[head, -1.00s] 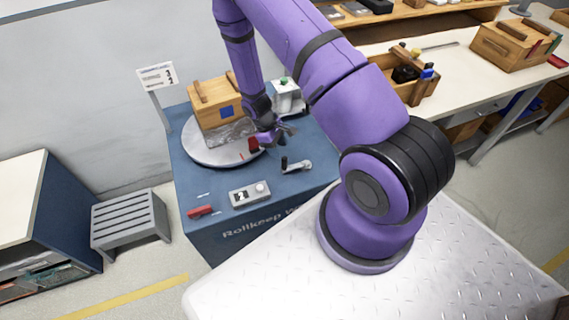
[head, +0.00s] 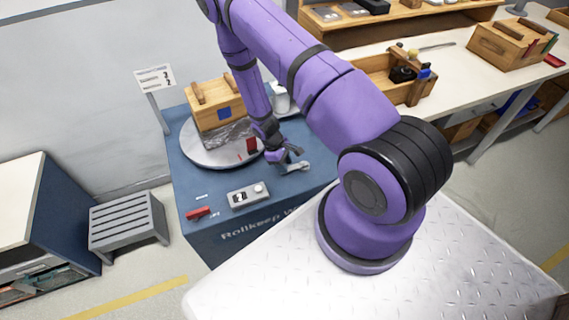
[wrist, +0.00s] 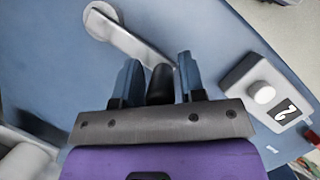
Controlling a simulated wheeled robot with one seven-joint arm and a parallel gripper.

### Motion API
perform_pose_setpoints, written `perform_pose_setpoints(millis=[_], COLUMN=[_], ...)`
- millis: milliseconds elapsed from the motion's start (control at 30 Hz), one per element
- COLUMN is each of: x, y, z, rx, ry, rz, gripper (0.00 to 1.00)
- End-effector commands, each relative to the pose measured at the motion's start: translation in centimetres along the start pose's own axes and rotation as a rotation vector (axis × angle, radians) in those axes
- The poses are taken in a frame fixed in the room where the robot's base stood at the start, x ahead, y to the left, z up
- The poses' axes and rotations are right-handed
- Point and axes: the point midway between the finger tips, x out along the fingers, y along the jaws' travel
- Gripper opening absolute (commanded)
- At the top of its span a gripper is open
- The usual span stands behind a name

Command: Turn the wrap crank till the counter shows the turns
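The wrap crank (head: 298,167) is a grey arm on the blue machine top; its pivot and arm (wrist: 135,45) show at upper left in the wrist view. Its black knob (wrist: 160,86) is between the two fingers of my gripper (wrist: 158,80). The fingers look open, with narrow gaps beside the knob; I cannot see firm contact. In the head view my gripper (head: 287,156) covers the knob. The counter (head: 247,195) is a grey box with a white button. Its display also shows in the wrist view (wrist: 284,110) and reads what looks like 2.
A wooden crate (head: 216,106) with wrap around its lower part stands on the round turntable (head: 195,151), left of my gripper. A sign (head: 155,78) behind shows small figures that look like 3 and 2. A red item (head: 198,212) lies near the front left edge.

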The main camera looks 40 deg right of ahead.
Motion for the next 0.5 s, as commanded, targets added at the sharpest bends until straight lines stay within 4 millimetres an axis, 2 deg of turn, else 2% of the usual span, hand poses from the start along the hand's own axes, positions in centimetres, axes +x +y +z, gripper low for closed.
perform_pose_setpoints(millis=[33,133,167,500], x=[-0.01,-0.02,-0.02,-0.12], y=[0.0,0.0,-0.01,0.18], z=[0.0,0.0,0.0,-0.19], rx=[0.0,0.0,0.0,0.028], ry=[0.0,0.0,0.0,0.0], rz=[0.0,0.0,0.0,-0.012], gripper=[0.26,0.03,0.0,0.0])
